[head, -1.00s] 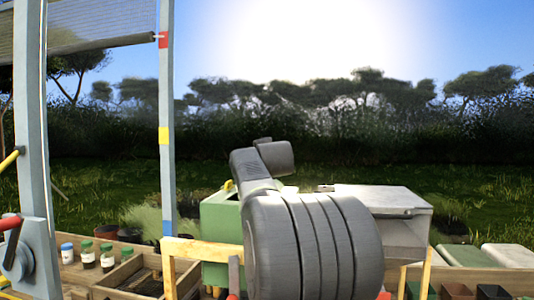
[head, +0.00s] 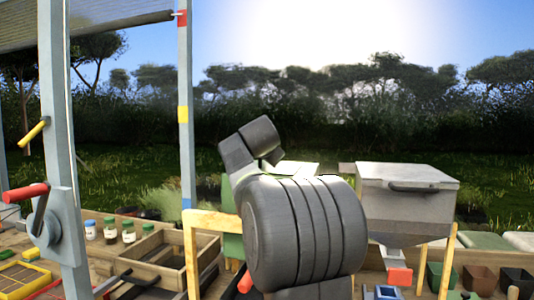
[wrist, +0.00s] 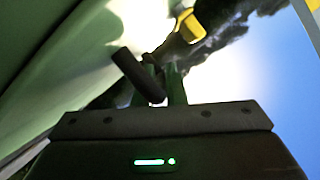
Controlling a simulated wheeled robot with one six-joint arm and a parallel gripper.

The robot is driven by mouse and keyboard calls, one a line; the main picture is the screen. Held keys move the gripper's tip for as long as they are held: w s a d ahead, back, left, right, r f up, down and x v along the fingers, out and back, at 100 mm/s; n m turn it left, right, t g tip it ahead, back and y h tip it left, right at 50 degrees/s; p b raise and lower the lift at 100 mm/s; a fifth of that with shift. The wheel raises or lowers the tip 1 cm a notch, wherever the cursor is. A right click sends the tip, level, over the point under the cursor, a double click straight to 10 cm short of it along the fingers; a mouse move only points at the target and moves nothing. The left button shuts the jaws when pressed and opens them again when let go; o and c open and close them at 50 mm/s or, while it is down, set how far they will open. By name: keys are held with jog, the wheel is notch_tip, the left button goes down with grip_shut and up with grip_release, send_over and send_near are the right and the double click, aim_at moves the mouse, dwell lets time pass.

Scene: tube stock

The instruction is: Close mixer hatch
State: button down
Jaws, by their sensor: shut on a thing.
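The green mixer (head: 232,215) stands behind my arm in the head view, mostly hidden by it. A pale green top panel (head: 290,168), which may be the hatch, shows just above my forearm; I cannot tell how far it is open. In the wrist view a large green surface (wrist: 45,80) fills the left side. My gripper (wrist: 158,75) is shut on a dark bar-shaped handle (wrist: 138,76), which slants across the fingers. A yellow knob (wrist: 188,26) shows beyond it. My gripper's fingers are hidden in the head view.
A grey hopper (head: 405,200) with a dark handle stands right of the mixer. A wooden frame post (head: 192,260) is close to my arm's left. A grey post with a red-handled crank (head: 28,192) stands at left. Jars (head: 110,230) and a wooden tray (head: 165,250) lie on the bench.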

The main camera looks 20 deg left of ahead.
jog(key=shift+a+f, duration=0.1)
jog(key=shift+f, duration=0.1)
dwell(0.3)
jog(key=c, duration=1.5)
grip_release()
jog(key=b+v, duration=0.3)
jog(key=v, duration=1.1)
jog(key=shift+w, duration=0.1)
jog(key=p+x, duration=0.3)
jog(key=x, duration=1)
jog(key=shift+w, duration=0.4)
